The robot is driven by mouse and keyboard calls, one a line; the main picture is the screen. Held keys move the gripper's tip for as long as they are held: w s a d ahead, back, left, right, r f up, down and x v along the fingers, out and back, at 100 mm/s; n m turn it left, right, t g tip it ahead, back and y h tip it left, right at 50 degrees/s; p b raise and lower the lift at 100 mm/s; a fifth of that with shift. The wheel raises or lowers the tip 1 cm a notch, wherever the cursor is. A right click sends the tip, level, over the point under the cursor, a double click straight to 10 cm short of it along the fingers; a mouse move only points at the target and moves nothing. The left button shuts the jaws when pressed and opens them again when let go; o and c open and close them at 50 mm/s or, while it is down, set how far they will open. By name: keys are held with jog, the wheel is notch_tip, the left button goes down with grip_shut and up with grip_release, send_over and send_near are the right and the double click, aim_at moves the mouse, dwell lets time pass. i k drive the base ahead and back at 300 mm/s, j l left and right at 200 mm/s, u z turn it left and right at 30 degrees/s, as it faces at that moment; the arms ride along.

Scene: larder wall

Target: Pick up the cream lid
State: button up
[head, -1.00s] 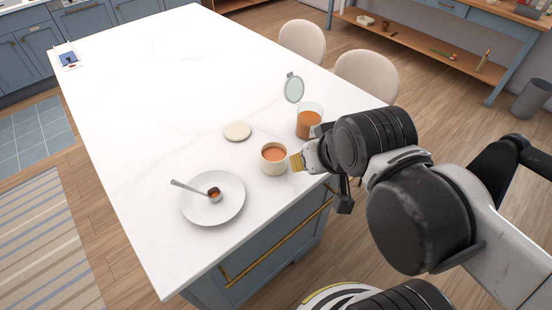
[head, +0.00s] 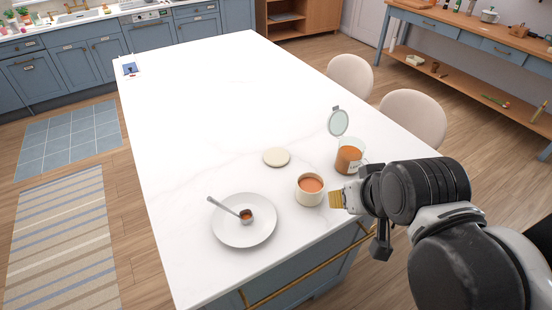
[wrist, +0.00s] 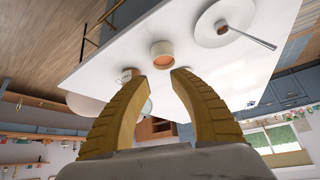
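The cream lid (head: 276,157) is a flat round disc lying on the white countertop, behind and left of a cream cup (head: 310,190) filled with something orange-brown. My gripper (head: 337,200) is just right of the cup in the head view, apart from the lid. In the wrist view my gripper (wrist: 155,75) shows two yellow ribbed fingers spread apart with nothing between them. The cup also shows in the wrist view (wrist: 162,60), beyond the fingertips.
A plate (head: 245,232) with a ladle-like spoon (head: 230,208) lies front left. The counter (head: 215,110) behind and left of the lid is clear.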

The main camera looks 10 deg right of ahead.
aim_at(274, 157)
jog(key=j, duration=0.65)
jog(key=i+j+u, duration=0.1)
jog(key=j, duration=0.55)
